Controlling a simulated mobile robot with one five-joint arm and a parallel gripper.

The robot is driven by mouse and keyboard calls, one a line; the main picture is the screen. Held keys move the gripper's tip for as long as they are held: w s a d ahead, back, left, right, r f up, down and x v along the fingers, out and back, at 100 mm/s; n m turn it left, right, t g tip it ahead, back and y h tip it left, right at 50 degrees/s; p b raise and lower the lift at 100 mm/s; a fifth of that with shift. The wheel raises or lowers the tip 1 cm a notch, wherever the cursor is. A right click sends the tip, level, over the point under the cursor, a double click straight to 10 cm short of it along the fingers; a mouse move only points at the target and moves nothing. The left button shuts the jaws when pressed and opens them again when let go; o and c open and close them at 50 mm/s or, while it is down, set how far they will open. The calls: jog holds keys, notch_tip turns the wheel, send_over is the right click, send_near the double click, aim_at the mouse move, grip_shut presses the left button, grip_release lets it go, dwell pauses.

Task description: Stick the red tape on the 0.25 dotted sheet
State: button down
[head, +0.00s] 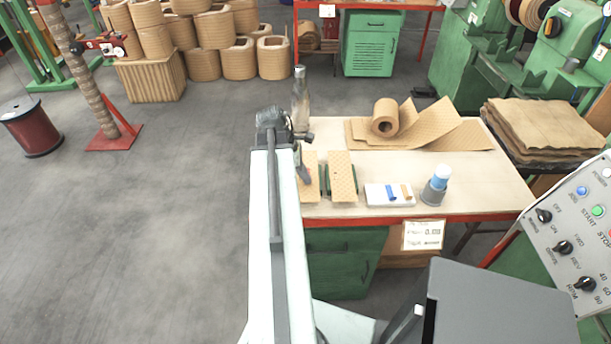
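Two tan dotted sheets lie side by side at the table's front left: the left sheet (311,185) and the right sheet (342,172). Dark green shows along the edges of the right one. I cannot read which is 0.25. My gripper (304,174) appears over the left sheet, small and partly hidden by my arm. Its opening, and any contact with the sheet, cannot be told.
A grey holder with a blue-white top (436,187) stands right of the white block. A tan roll (385,117) and dotted sheets lie at the table's back. A control panel (583,230) is at right. Bare tabletop (480,180) lies at the right.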

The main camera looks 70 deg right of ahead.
dwell(0.4)
jog(key=c, duration=1)
grip_release()
jog(key=shift+r+p, duration=2.5)
jog(key=shift+p, duration=0.1)
jog(key=shift+w, duration=0.1)
